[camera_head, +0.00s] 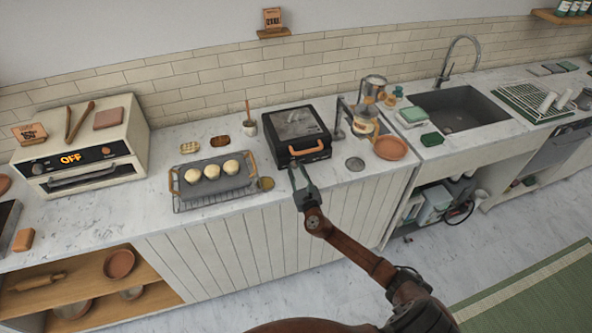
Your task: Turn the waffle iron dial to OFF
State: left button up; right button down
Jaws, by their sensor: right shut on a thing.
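The waffle iron (296,124) is a black box with a closed lid and a wooden handle (307,150) along its front, standing on the marble counter. My right gripper (298,168) reaches up from the lower right to the iron's front left edge, just below the handle. It is shut on the dial at the front of the iron. The dial is small and mostly hidden between the fingers, so its setting cannot be read. My left gripper is out of view.
A rack with a dark tray of dough balls (211,172) stands left of the iron, with a small cup (265,183) beside it. A toaster oven (85,150) showing OFF is farther left. A terracotta plate (391,148) and sink (462,110) lie to the right.

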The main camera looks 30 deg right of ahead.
jog(key=shift+f, duration=0.15)
jog(key=c, duration=2)
grip_release()
jog(key=v, duration=1.2)
